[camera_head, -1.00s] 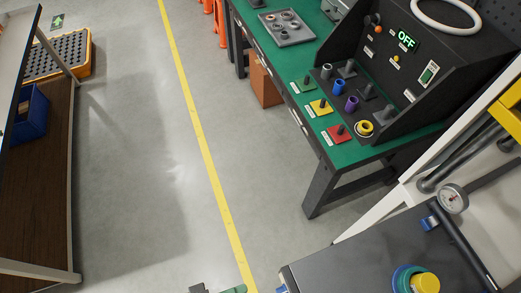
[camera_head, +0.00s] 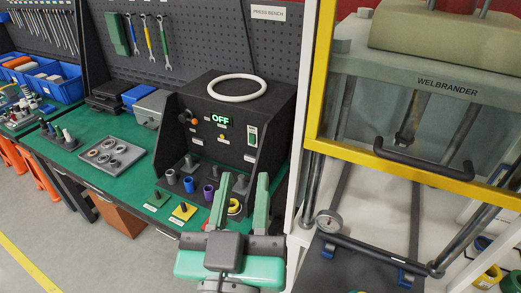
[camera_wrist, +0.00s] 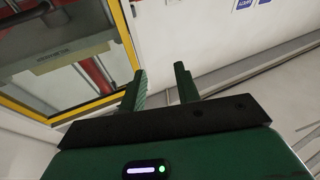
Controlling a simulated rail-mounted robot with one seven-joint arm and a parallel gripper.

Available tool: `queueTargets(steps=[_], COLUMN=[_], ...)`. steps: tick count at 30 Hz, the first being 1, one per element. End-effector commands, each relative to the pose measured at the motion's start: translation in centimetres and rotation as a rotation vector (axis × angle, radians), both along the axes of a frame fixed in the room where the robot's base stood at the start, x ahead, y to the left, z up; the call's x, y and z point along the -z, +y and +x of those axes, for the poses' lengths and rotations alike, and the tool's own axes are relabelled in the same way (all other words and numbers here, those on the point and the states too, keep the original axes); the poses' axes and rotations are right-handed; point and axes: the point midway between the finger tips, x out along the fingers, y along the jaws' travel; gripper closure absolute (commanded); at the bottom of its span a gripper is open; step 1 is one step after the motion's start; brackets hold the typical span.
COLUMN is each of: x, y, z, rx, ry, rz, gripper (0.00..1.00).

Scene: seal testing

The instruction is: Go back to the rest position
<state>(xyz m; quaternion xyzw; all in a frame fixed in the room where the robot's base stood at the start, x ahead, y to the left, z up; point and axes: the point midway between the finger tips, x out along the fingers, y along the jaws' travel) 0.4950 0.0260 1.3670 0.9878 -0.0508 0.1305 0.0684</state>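My gripper (camera_head: 241,204) shows at the bottom centre of the head view, with its two green fingers pointing up and spread apart. Nothing shows between them. It appears in front of the right end of the green bench (camera_head: 110,127) and partly hides the coloured parts there. In the wrist view my gripper (camera_wrist: 160,88) is also open and empty, facing a pale wall and the yellow-framed press.
The black test box (camera_head: 225,112) with an OFF display stands on the bench. A grey tray (camera_head: 112,155) of rings lies left of it. The Welbrander press (camera_head: 420,70) with its yellow frame (camera_head: 318,80) stands close on the right. Floor (camera_head: 75,250) is clear at lower left.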

Motion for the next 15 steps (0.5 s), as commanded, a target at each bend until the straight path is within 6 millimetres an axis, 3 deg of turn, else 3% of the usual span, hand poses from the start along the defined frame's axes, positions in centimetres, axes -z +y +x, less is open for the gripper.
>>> queueTargets(steps=[1,5,6,15], x=[-4.4,-14.0,-18.2,-33.6], y=[-1.1,-3.0,-2.7,-2.4], z=[-1.2,-6.1,-5.9,-5.5], rx=[-0.031,-0.139,-0.145,-0.151], ry=[-0.107,-0.373,-0.361,-0.344], rz=[0.038,0.102,0.105,0.112], gripper=[0.68,0.68,0.68,0.68])
